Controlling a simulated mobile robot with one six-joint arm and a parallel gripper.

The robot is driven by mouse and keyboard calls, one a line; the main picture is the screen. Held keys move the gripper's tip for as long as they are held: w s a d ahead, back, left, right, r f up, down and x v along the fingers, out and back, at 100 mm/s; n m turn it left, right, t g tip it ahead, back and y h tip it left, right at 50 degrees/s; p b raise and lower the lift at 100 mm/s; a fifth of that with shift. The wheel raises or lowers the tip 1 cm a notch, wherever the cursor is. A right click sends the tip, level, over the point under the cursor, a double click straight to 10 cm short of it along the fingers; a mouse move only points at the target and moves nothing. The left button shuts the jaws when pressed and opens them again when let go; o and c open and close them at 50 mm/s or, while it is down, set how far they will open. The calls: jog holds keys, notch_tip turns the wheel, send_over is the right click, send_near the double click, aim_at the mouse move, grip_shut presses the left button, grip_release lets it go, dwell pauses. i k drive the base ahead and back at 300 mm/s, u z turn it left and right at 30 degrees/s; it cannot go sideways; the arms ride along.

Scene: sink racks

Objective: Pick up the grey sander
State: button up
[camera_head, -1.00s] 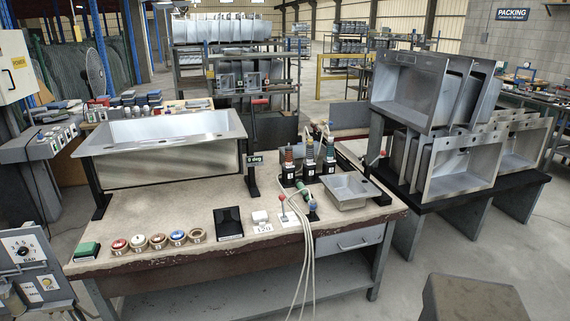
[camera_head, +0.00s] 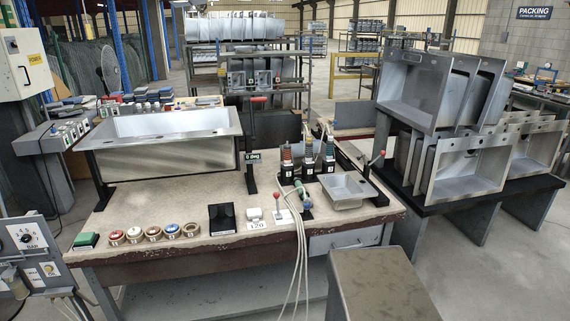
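Several small upright tools with ribbed, coloured bodies and number labels stand in a black holder at the back right of the bench. The left one (camera_head: 287,163) has a red and teal body, the middle one (camera_head: 309,158) an orange-brown one, and the right one (camera_head: 328,156) a grey-blue one. They are too small for me to tell for certain which is the grey sander. A green-ended tool (camera_head: 302,193) lies in front of them. Pale hoses (camera_head: 298,260) hang over the bench's front edge. My gripper is not in view.
A workbench (camera_head: 200,215) carries a large steel sink (camera_head: 160,125) and a small basin (camera_head: 345,190). A grey box (camera_head: 380,285) stands on the near floor, before the bench's right part. A control panel (camera_head: 30,245) is at left. Sinks (camera_head: 470,165) stack on a right-hand stand.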

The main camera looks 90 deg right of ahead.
aim_at(308, 162)
jog(key=u, duration=0.4)
jog(key=k, duration=2.75)
jog(key=z, duration=0.05)
